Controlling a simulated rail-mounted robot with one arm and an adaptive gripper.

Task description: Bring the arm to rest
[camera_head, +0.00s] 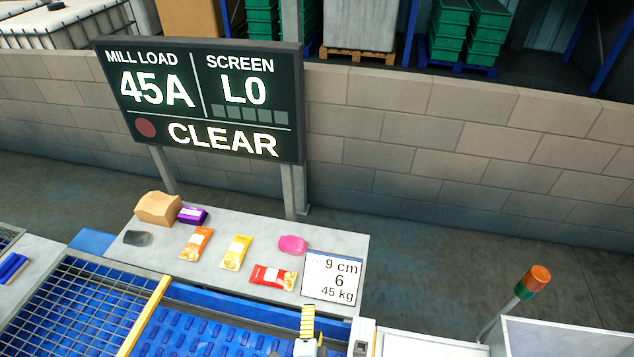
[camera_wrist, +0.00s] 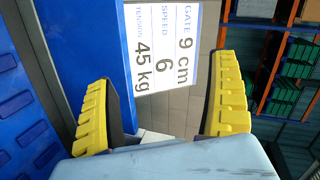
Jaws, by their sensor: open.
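My gripper (camera_wrist: 164,72) is open in the wrist view, with its two ridged yellow fingers wide apart and nothing between them. Beyond the fingers is a white card (camera_wrist: 160,45) reading GATE 9 cm, SPEED 6 and 45 kg. In the head view a yellow ridged finger of my gripper (camera_head: 308,322) shows at the bottom edge, just below the same card (camera_head: 333,278). Most of my arm is out of view there.
A grey shelf (camera_head: 215,275) holds several packets, a brown block (camera_head: 158,208) and a pink piece (camera_head: 292,245). A blue conveyor (camera_head: 190,335) and wire guard (camera_head: 75,305) lie in front. A sign (camera_head: 200,95) reads CLEAR. A beacon (camera_head: 533,282) stands right.

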